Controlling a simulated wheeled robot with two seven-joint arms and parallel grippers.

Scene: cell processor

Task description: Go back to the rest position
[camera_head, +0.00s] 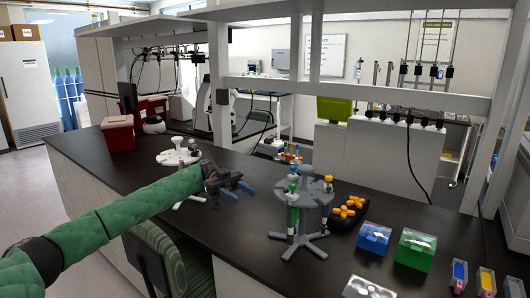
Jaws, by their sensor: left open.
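My left gripper (240,191) reaches in from the left on its green-sleeved arm. It is open, and nothing shows between its blue-tipped fingers. It is above the dark bench top (190,222), left of the grey round pipette stand (318,196) and apart from it. The stand is upright and holds several pipettes with coloured tops. My right gripper is not in view.
A white stand (178,156) is behind the gripper, and a red bin (118,133) is farther left. An orange-and-black rack (349,207), a blue box (374,237) and a green box (415,250) stand on the right. A green chair (178,262) is at the front edge.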

